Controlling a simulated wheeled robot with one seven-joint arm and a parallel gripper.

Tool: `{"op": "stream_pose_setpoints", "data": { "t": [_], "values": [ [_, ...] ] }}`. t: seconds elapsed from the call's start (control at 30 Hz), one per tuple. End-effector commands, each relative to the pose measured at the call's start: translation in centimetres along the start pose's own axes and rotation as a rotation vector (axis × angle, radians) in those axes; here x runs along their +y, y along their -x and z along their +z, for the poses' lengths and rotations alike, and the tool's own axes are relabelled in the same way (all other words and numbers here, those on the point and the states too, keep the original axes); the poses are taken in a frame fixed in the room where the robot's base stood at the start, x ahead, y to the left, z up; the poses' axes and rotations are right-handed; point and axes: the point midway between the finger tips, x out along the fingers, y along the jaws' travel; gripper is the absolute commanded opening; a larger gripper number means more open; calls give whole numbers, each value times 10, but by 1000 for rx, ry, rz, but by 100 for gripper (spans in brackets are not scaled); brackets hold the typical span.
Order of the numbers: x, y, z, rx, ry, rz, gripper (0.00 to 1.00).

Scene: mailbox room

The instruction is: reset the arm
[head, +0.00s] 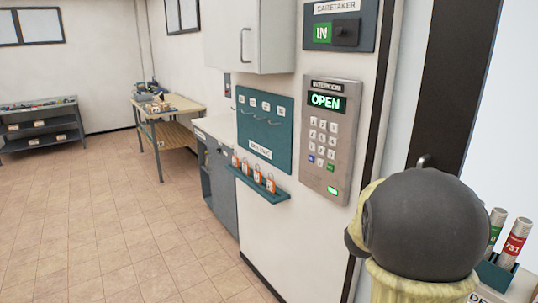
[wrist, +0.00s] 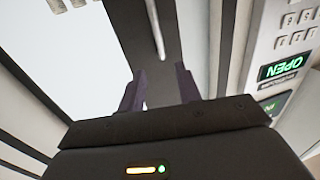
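My gripper (wrist: 162,84) shows in the wrist view with its two dark fingers apart and nothing visible between them. A pale bar (wrist: 157,30) on a dark upright strip shows past the fingertips; I cannot tell how far off it is. In the head view, part of my arm, a dark rounded joint with a yellowish link, fills the lower right. My gripper does not show in the head view. The keypad panel (head: 331,137) reads "OPEN" in green on the wall left of my arm; it also shows upside down in the wrist view (wrist: 290,45).
Tubes (head: 513,243) stand in a teal holder (head: 495,276) right of my arm. A teal hook board (head: 265,128) hangs above a small shelf (head: 257,184) with orange-tagged items. A wooden-topped table (head: 188,103) stands farther back. The tiled floor (head: 95,215) at left is clear.

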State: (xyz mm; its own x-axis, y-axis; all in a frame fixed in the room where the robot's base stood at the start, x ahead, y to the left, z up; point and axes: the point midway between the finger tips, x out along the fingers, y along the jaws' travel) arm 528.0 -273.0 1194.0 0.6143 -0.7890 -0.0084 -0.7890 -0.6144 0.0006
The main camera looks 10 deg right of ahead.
Motion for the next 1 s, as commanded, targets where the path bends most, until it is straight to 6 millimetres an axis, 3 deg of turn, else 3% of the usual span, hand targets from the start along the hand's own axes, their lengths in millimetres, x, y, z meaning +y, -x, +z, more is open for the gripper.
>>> {"op": "stream_pose_setpoints", "data": {
  "t": [0.17, 0.27, 0.4, 0.5, 0.63, 0.8, 0.9, 1.0],
  "values": [
    [-31, 21, 14, -125, 7, -141, 34],
    [-58, 50, 33, -266, 28, -280, 34],
    [-88, 109, 65, -495, 93, -473, 34],
    [-96, 158, 86, -662, 165, -585, 34],
    [-88, 223, 109, -876, 291, -695, 34],
    [-53, 296, 128, -1119, 491, -761, 34],
    [-34, 318, 133, -1200, 574, -765, 34],
    [-25, 325, 135, -1232, 610, -762, 34]
  ]
}}
